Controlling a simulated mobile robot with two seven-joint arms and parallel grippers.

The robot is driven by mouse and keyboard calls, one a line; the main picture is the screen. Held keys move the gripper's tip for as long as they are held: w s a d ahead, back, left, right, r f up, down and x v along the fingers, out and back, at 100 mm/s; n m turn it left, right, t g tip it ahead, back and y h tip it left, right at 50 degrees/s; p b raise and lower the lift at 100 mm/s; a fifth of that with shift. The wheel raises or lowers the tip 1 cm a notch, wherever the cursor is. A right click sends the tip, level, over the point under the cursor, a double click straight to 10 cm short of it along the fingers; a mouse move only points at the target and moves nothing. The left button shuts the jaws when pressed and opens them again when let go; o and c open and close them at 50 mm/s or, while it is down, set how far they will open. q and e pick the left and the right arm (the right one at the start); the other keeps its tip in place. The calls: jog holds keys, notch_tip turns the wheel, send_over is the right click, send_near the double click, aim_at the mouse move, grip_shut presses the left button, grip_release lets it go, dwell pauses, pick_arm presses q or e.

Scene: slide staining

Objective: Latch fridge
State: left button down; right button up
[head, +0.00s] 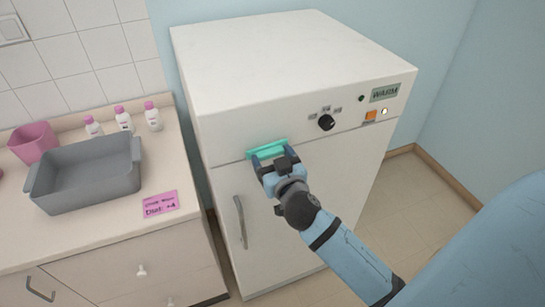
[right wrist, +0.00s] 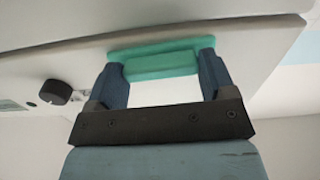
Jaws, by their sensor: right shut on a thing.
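The white fridge (head: 285,50) stands in the middle of the head view with its door (head: 280,235) flush with the body as far as I can see. A teal latch (head: 265,149) sits at the seam between the upper panel and the door. My right gripper (head: 269,158) is at the latch. In the right wrist view its two fingers are at the two ends of the teal latch (right wrist: 160,65), shut on it. My left gripper is not in view.
The fridge panel has a black knob (head: 326,122), an orange switch (head: 371,115), a lit lamp (head: 384,111) and a "WARM" sign (head: 385,92). A grey handle (head: 240,222) is on the door. The counter at left holds a grey basin (head: 85,177), a pink note (head: 160,204) and bottles (head: 153,116).

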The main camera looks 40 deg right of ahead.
jog(key=n+p, duration=0.1)
jog(key=n, duration=0.3)
jog(key=shift+r+n, duration=0.1)
jog(key=shift+n, duration=0.2)
jog(key=n+p, duration=0.2)
jog(key=n, duration=0.2)
jog(key=shift+n, duration=0.3)
jog(key=n+p, duration=0.1)
jog(key=n, duration=0.3)
jog(key=shift+n+p, duration=0.8)
jog(key=shift+n, duration=1.2)
jog(key=o, duration=0.9)
jog(key=shift+s, duration=0.1)
